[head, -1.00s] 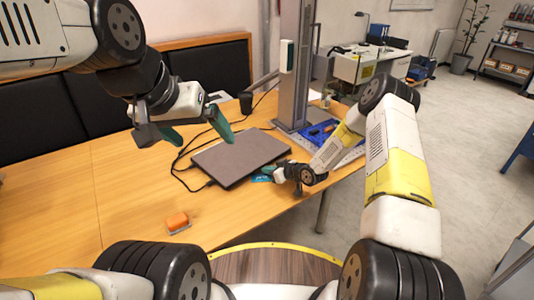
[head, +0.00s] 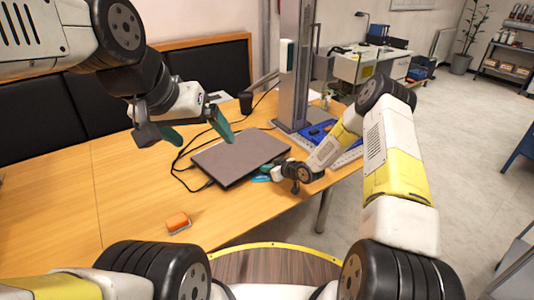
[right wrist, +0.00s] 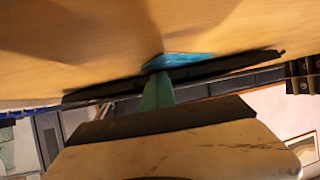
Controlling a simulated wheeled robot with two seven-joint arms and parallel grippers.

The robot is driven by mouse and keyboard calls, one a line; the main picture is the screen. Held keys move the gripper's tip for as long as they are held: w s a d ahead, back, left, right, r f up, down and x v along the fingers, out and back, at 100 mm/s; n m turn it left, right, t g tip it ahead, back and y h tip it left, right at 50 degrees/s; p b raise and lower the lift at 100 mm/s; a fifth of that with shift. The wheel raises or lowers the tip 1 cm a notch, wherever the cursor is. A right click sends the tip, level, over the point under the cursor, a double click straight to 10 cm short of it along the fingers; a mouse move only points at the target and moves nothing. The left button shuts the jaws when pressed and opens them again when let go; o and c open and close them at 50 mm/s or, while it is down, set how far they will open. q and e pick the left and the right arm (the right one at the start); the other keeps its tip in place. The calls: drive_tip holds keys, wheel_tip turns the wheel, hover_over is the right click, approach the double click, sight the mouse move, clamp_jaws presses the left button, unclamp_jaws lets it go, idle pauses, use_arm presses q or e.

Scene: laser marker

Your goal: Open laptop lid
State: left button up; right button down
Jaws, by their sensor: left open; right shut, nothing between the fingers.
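A closed dark grey laptop (head: 235,155) lies flat on the wooden table (head: 120,205). In the right wrist view its thin dark edge (right wrist: 215,80) runs across the picture. My right gripper (head: 265,172) is shut and empty at the laptop's right front edge; its teal fingers (right wrist: 158,92) reach that edge in the right wrist view. I cannot tell whether they touch it. My left gripper (head: 200,133) is open and empty above the laptop's left back side, its teal fingers pointing down and apart.
Black cables (head: 182,165) lie along the laptop's left side. An orange block (head: 178,222) sits near the front of the table. A grey column machine (head: 293,75) and a blue tray (head: 317,132) stand behind right. A black cup (head: 246,102) is at the back.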

drive_tip(key=shift+a+r, duration=0.1)
drive_tip(key=shift+r, duration=0.3)
drive_tip(key=shift+w+a+r, duration=0.15)
drive_tip(key=shift+r, duration=1.55)
drive_tip(key=shift+r, duration=0.1)
drive_tip(key=shift+w+a+r, duration=0.2)
drive_tip(key=shift+r, duration=0.6)
drive_tip(key=shift+w+a+r, duration=0.15)
drive_tip(key=shift+r, duration=0.65)
drive_tip(key=shift+w+a+r, duration=0.2)
drive_tip(key=shift+r, duration=0.6)
drive_tip(key=s+d, duration=0.4)
drive_tip(key=shift+d, duration=0.2)
drive_tip(key=shift+s+f, duration=0.1)
